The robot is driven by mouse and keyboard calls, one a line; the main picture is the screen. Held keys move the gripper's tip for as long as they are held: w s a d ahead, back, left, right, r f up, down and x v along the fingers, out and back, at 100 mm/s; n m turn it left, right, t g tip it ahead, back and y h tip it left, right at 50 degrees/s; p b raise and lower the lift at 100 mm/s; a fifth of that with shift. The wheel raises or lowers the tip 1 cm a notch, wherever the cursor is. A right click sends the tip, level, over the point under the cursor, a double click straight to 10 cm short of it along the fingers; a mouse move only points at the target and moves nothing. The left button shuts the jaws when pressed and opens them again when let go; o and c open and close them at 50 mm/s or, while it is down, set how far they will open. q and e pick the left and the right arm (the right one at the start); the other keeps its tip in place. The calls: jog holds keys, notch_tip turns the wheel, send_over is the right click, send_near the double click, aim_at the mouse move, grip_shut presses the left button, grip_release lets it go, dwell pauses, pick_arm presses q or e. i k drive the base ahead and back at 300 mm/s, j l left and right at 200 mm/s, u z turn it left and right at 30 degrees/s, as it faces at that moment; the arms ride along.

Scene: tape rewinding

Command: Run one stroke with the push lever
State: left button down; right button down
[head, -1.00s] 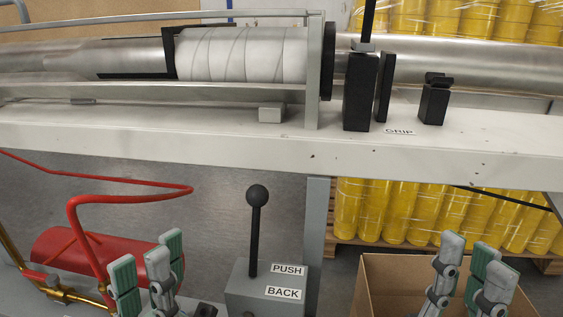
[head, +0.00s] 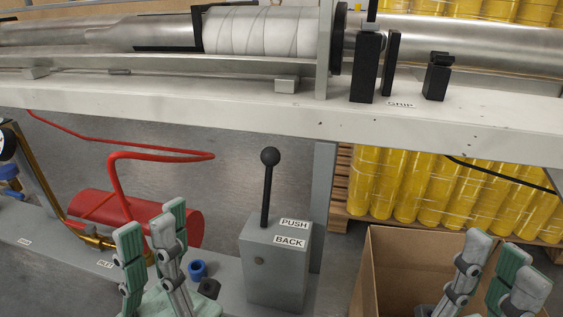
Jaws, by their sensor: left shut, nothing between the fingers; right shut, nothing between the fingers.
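The push lever (head: 267,190) is a black rod with a round black knob. It stands nearly upright on a grey box (head: 275,262) with labels PUSH and BACK. On the rail above, a white tape roll (head: 262,32) sits around the silver tube, against a black flange. My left gripper (head: 150,236) is left of the lever box, apart from it and empty, with its fingers pointing up. My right gripper (head: 497,262) is at the lower right, in front of the cardboard box, also empty. Neither gripper touches the lever.
A red cylinder (head: 150,217) with a red hose and brass pipe lies behind my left gripper. An open cardboard box (head: 400,262) stands at right. A black GRIP clamp (head: 366,68) is on the white beam (head: 220,112). Yellow rolls (head: 415,190) stand behind.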

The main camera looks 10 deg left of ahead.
aim_at(270, 156)
jog(key=k+l+u, duration=0.25)
jog(key=l, duration=0.3)
jog(key=k+l+u, duration=0.25)
jog(key=k+l, duration=0.2)
